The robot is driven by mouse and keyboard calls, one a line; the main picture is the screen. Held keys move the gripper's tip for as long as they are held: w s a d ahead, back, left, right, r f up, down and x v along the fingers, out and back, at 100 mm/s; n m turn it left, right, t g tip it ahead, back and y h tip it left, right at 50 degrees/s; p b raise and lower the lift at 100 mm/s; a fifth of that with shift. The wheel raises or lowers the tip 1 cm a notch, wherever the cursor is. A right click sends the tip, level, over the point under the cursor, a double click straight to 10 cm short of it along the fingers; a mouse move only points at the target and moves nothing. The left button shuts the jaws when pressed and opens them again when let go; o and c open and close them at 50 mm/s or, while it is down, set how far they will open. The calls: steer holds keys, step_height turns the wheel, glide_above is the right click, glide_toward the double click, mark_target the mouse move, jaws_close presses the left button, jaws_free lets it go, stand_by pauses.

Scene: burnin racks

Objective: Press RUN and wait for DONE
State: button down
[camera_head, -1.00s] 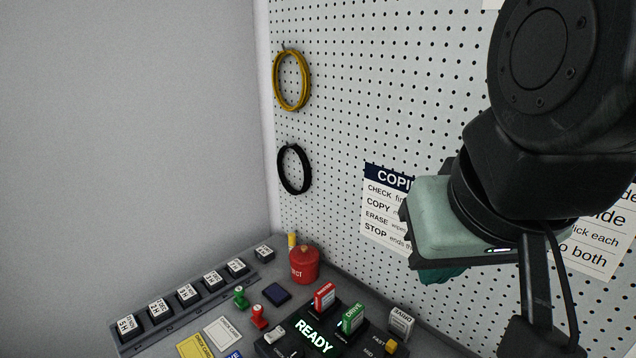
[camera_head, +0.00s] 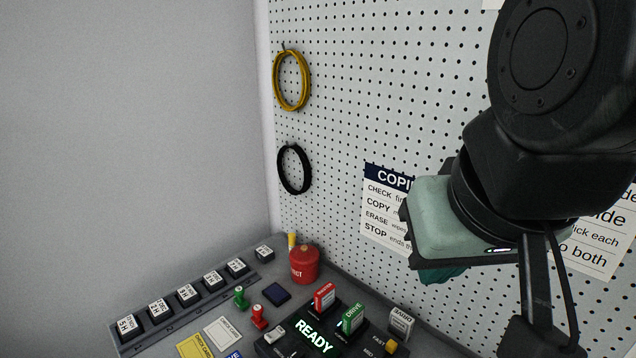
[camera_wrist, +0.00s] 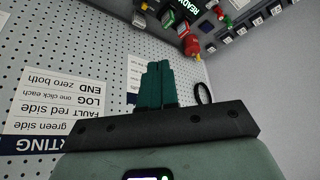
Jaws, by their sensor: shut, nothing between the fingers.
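The copier unit (camera_head: 271,345) is a dark box at the bottom of the head view, with a lit READY display (camera_head: 314,338). A red block labelled MASTER (camera_head: 324,296) and a green block labelled DRIVE (camera_head: 353,318) stand upright in it. A yellow-orange switch (camera_head: 391,346) sits by the word FAST. I cannot make out a RUN button. My gripper (camera_head: 442,274) is up in the air to the right, well above the bench and in front of the pegboard. In the wrist view its teal fingers (camera_wrist: 157,82) are together and empty. The READY display also shows there, upside down (camera_wrist: 160,5).
A row of labelled drives stands in a grey rack (camera_head: 193,304) on the left. A red canister (camera_head: 304,264), green and red stamps and a dark pad (camera_head: 277,291) lie between. Posters, a yellow coil (camera_head: 276,82) and a black coil (camera_head: 281,167) hang on the pegboard. The air left of my gripper is free.

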stand_by(0.4)
steer(key=w+a+f+n+g+h, duration=0.2)
steer(key=w+f+n+h, duration=0.1)
steer(key=w+f, duration=0.3)
steer(key=w+a+f+n+g+h, duration=0.1)
steer(key=w+f+n+g+h, duration=0.25)
steer(key=f, duration=0.45)
steer(key=w+a+f+n+t+h, duration=0.1)
steer(key=a+f+n, duration=0.2)
steer(key=f, duration=0.4)
steer(key=w+a+f+n+t+h, duration=0.1)
steer(key=a+f+n+t, duration=0.1)
steer(key=a+f, duration=0.3)
step_height(320, 180, down, 3)
steer(key=shift+w+a+r+n, duration=0.1)
steer(key=shift+w+a+n, duration=0.05)
steer(key=shift+n, duration=0.5)
steer(key=shift+f, duration=4.4)
steer(key=shift+f, duration=0.1)
steer(key=shift+f, duration=0.3)
